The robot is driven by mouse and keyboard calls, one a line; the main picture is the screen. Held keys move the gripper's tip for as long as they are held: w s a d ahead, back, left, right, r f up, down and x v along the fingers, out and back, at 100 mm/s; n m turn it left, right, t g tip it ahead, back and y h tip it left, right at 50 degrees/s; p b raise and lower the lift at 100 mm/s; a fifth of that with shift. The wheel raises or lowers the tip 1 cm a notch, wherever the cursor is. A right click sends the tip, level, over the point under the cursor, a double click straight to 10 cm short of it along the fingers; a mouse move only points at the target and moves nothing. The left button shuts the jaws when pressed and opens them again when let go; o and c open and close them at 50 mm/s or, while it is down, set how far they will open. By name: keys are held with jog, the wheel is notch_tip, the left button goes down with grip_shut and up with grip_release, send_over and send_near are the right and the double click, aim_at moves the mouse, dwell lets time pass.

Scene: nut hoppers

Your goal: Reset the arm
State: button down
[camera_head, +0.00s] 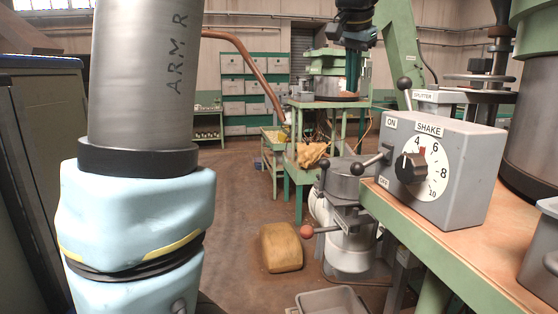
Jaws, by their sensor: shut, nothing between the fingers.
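My arm stands large at the left of the head view. Its grey tube link (140,75) is marked "ARM R" and runs out past the top edge. Below it is a pale blue joint housing (135,215) with a black band and a yellow stripe.
A grey control box (440,170) marked SHAKE, with a dial and levers, sits on the bench (470,245) at the right. A tan sack-like block (281,248) lies on the floor near a grey bin (332,302). A dark cabinet (40,180) stands left.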

jog(key=s+a+f+n+g+y+b, duration=0.1)
jog(key=a+f+n, duration=0.1)
jog(key=a+f, duration=0.7)
jog(key=s+a+f+n+g+b, duration=0.15)
jog(key=a+f, duration=0.35)
jog(key=f, duration=0.8)
jog(key=s+a+f+n+g+b, duration=0.1)
jog(key=s+a+f+n, duration=0.4)
jog(key=s+a+f, duration=0.5)
notch_tip(320, 180, down, 4)
jog(key=shift+s+a+f, duration=0.25)
jog(key=shift+s+a, duration=0.1)
jog(key=shift+s, duration=0.7)
jog(key=c, duration=1.6)
grip_release()
